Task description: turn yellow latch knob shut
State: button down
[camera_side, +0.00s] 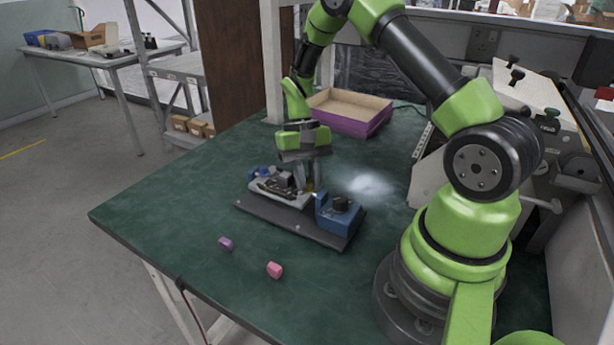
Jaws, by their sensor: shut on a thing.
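My gripper (304,182) points down over the middle of a dark base plate (284,223) on the green table. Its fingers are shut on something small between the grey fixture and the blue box. A bit of yellow shows at the fingertips, which fits the yellow latch knob (310,187), but the fingers hide most of it. The grey fixture (277,187) sits on the left part of the plate. The blue box (338,217) with a black round knob on top sits on the right part. The knob's turn angle cannot be made out.
A purple block (225,244) and a pink block (274,270) lie on the green table (180,215) in front of the plate. An open purple-sided tray (352,126) stands behind my gripper. A grey machine (530,100) stands at the right. The table's left part is clear.

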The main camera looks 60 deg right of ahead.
jog(key=m, duration=0.2)
jog(key=m+t, duration=0.1)
jog(key=m, duration=0.1)
jog(key=shift+d+r+m+t+y, duration=0.1)
jog(key=shift+m+t+y, duration=0.2)
jog(key=shift+y, duration=0.1)
jog(key=shift+s+m+t, duration=0.1)
jog(key=shift+m+t, duration=0.4)
jog(key=shift+m, duration=0.8)
jog(key=shift+s+m+t, duration=0.1)
jog(key=shift+m+t, duration=0.4)
jog(key=shift+m, duration=0.8)
jog(key=c, duration=1.3)
grip_release()
jog(key=shift+c, duration=0.2)
